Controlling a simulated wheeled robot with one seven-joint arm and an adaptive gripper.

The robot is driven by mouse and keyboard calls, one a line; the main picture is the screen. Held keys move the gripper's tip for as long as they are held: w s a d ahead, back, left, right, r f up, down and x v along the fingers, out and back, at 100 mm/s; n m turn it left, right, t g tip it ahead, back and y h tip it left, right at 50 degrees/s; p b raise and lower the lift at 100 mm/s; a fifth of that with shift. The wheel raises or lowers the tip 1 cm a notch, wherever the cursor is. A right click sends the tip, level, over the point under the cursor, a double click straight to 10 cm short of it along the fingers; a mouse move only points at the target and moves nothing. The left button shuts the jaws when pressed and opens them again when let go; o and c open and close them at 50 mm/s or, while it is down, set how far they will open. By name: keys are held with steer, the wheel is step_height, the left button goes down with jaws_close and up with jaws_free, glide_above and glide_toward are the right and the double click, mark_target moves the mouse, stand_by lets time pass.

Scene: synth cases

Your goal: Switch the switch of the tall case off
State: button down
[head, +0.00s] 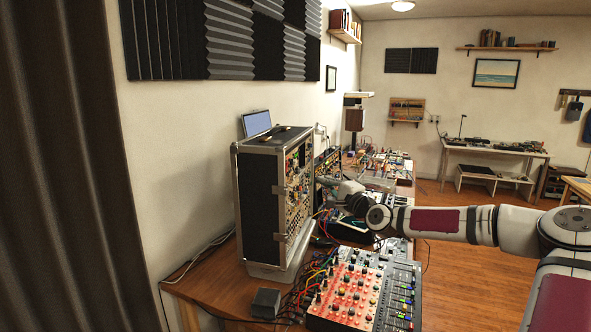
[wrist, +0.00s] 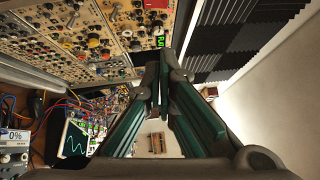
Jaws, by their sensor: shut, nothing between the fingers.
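The tall case (head: 258,205) stands upright on the wooden desk at the left in the head view, black with metal edges. Its module-filled front faces right and shows at a steep slant. In the wrist view its panel (wrist: 80,35) of knobs, jacks and buttons fills the upper left, with a small green lit display (wrist: 159,42) near its edge. I cannot tell which part is the switch. My gripper (wrist: 160,88) is shut and empty, its teal-padded fingers together close to the panel's edge. In the head view my gripper (head: 326,182) is small, just right of the case front.
A red-panelled mixer (head: 350,292) with cables stands on the desk in front. More gear (head: 385,165) lines the desk behind. Wooden floor (head: 470,270) is open at the right.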

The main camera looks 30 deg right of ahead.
glide_toward(287, 167)
steer(key=w+d, duration=0.5)
steer(key=shift+w+a+r+p, duration=0.15)
steer(key=shift+w+a+p, duration=0.1)
steer(key=shift+w+a, duration=0.35)
steer(key=shift+w+a+r+p, duration=0.15)
steer(key=shift+w+a+p, duration=0.05)
steer(key=shift+w+a, duration=0.4)
steer(key=shift+a, duration=0.1)
